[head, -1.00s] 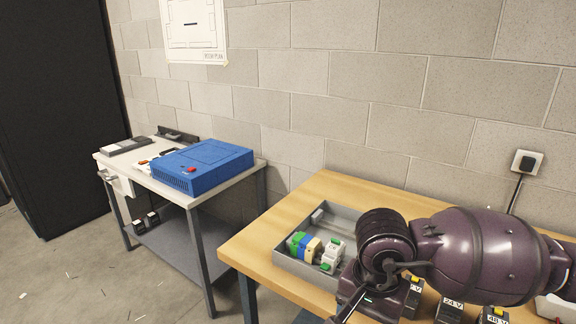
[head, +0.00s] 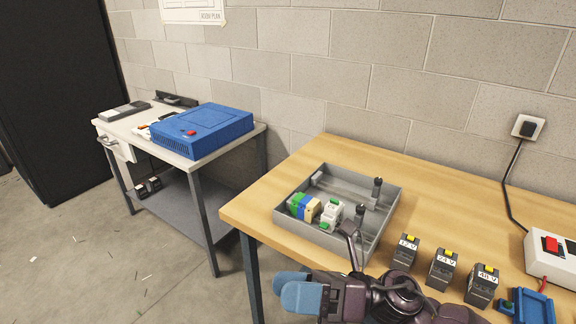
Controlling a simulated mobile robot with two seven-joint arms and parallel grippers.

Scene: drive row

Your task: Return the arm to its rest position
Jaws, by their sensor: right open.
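My right gripper (head: 296,289) shows at the bottom of the head view, with pale blue fingertips pointing left. It is open, and I see nothing held in it. It is in front of the wooden table's near edge in the picture, below the grey tray (head: 386,212). My dark purple right arm comes in from the lower edge. Part of it overlaps the near table edge, and the rest is cut off by the frame. My left gripper does not show.
The wooden table (head: 300,160) bears the tray with coloured terminal blocks (head: 303,207), several dark voltage-labelled modules (head: 444,267), a blue holder (head: 532,306) and a white switch box (head: 552,256). A side table (head: 112,127) with a blue case (head: 203,130) stands left. Floor between them is open.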

